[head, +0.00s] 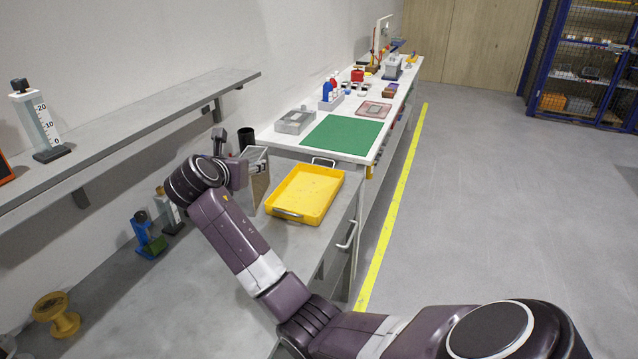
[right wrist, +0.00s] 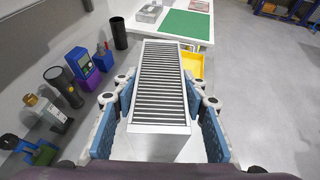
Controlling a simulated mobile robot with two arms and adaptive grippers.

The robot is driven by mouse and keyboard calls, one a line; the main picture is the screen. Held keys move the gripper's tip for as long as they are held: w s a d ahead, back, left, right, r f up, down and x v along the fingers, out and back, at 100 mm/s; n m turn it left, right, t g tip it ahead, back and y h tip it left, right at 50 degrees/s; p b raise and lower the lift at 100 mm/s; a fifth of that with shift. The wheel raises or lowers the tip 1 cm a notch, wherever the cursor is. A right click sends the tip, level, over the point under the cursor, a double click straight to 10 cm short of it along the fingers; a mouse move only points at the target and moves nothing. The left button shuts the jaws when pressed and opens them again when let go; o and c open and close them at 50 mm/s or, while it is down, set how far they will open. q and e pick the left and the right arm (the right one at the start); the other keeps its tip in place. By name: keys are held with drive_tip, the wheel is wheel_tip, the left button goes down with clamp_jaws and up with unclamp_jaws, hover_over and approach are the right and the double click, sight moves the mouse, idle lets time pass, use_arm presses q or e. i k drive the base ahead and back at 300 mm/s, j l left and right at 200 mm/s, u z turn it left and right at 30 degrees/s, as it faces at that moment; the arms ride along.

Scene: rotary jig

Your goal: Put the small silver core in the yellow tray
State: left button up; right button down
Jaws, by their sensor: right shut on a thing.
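A silver core with a ribbed face (right wrist: 160,75) fills the middle of the right wrist view. My right gripper (right wrist: 158,100) has its blue-padded fingers on both sides of it and is shut on it. In the head view the core (head: 259,178) is just left of the yellow tray (head: 308,190), beside its left edge. I cannot tell whether its bottom touches the bench. The tray looks empty and lies on the grey bench; part of it shows behind the core in the right wrist view (right wrist: 193,62). My left gripper is not in view.
A black cup (head: 247,138) stands behind the core. Along the wall stand a blue device (head: 147,232), a yellow spool (head: 56,314) and, in the right wrist view, a dark torch (right wrist: 63,86). A shelf (head: 150,108) overhangs the bench. A white table with a green mat (head: 340,134) lies beyond.

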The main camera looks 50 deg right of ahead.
sight(304, 201)
drive_tip(key=i+l, duration=0.1)
drive_tip(key=l, duration=0.35)
drive_tip(key=i+l, duration=0.1)
drive_tip(key=l, duration=0.35)
drive_tip(key=i+l, duration=0.1)
drive_tip(key=l, duration=0.35)
